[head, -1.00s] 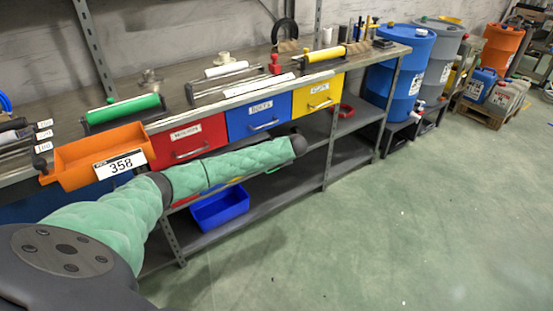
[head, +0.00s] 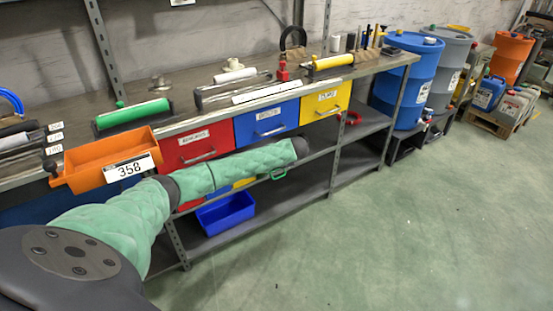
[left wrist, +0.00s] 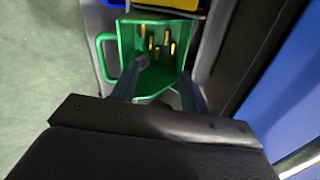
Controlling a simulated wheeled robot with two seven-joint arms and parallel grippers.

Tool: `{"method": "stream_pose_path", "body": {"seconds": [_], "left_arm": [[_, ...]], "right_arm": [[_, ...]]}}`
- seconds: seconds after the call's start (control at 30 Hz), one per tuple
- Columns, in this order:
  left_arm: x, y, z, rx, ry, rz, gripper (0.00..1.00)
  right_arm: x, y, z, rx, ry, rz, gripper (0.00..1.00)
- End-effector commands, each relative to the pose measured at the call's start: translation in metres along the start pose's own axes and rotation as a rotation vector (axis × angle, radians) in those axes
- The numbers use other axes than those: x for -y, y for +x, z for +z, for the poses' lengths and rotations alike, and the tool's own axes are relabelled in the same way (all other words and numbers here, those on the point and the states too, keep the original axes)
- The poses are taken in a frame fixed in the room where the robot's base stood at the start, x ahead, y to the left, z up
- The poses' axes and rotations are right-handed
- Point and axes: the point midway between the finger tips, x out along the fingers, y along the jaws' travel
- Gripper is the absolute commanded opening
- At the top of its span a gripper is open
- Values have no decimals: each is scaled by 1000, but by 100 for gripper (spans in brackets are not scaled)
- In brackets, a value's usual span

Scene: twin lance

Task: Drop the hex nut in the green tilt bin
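The green tilt bin (left wrist: 127,42) is in the left wrist view, with several brass-coloured pieces (left wrist: 153,40) inside it and a green handle on its left. A bit of green handle (head: 278,173) shows below my left arm's end in the head view. My left gripper (left wrist: 160,88) has its two fingers apart in front of the bin's opening. A small grey shape (left wrist: 141,61) lies by the left fingertip; I cannot tell if it is the hex nut or the fingertip. In the head view my left gripper is hidden behind its arm. My right gripper is not in view.
The workbench (head: 200,108) has red (head: 193,147), blue (head: 267,122) and yellow (head: 326,101) drawers. An orange bin (head: 100,161) juts out at its front left. A blue bin (head: 226,213) sits on the lower shelf (head: 290,203). The floor at right is clear.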

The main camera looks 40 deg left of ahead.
Motion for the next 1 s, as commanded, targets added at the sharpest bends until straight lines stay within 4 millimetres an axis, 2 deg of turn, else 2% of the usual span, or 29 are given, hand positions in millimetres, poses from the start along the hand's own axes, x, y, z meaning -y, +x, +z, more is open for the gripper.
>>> {"method": "stream_pose_path", "body": {"seconds": [0.37,0.8,1.0], "left_arm": [[0,-4,0,0,0,0,49],[0,-64,-1,-2,1,0,49],[0,-76,0,0,1,0,49]], "right_arm": [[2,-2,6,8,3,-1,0],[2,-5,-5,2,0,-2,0],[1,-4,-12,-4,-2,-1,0]]}}
